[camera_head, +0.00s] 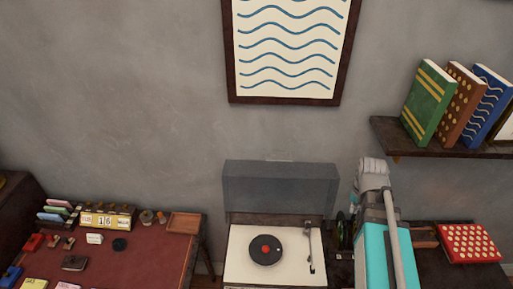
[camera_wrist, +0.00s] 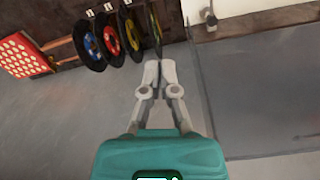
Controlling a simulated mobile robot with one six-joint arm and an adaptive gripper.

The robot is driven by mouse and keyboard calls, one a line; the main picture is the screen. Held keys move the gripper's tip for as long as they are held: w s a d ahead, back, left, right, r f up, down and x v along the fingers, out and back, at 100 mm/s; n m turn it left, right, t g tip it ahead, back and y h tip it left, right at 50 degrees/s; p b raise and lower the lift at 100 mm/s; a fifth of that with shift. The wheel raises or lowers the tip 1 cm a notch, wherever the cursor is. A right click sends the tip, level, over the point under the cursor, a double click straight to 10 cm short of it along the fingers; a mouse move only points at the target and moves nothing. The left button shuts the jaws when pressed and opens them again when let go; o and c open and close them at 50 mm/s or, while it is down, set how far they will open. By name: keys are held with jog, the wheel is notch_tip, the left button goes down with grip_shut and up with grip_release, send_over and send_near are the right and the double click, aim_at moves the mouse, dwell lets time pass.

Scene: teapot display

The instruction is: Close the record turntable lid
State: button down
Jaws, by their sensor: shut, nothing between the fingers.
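The record turntable (camera_head: 275,255) has a pale top with a black record (camera_head: 266,250) with a red centre and a tonearm at its right. Its dark see-through lid (camera_head: 280,188) stands open and upright behind it, against the wall. The lid also fills the right of the wrist view (camera_wrist: 270,100), with a pale strip of the turntable (camera_wrist: 240,8) above it. My gripper (camera_wrist: 160,68) is shut and empty, its fingertips together just beside the lid's edge. I cannot tell whether they touch it. The fingers cannot be made out in the head view, where my arm rises right of the turntable.
Several records stand in a row (camera_wrist: 107,40) close beyond my fingertips. A red spotted box (camera_head: 468,243) sits to the right. A shelf with books (camera_head: 440,138) is on the wall at upper right. A red-topped desk (camera_head: 140,262) with small items stands left.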

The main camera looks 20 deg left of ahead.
notch_tip(320, 180, up, 12)
jog(key=n+p, duration=0.1)
jog(key=p, duration=1)
send_over(316, 174)
jog(key=shift+d+r+t, duration=0.1)
jog(key=shift+t, duration=0.3)
jog(key=shift+n, duration=0.3)
jog(key=a, duration=0.3)
jog(key=w+a, duration=0.1)
jog(key=a, duration=0.4)
jog(key=shift+w+a+r, duration=0.3)
jog(key=shift+a+r, duration=0.05)
jog(key=shift+a, duration=0.05)
jog(key=shift+n, duration=0.4)
jog(key=a, duration=1.1)
jog(key=shift+s+a, duration=0.1)
jog(key=shift+a, duration=0.05)
jog(key=shift+s+a, duration=0.1)
jog(key=shift+a, duration=0.25)
jog(key=shift+f, duration=0.2)
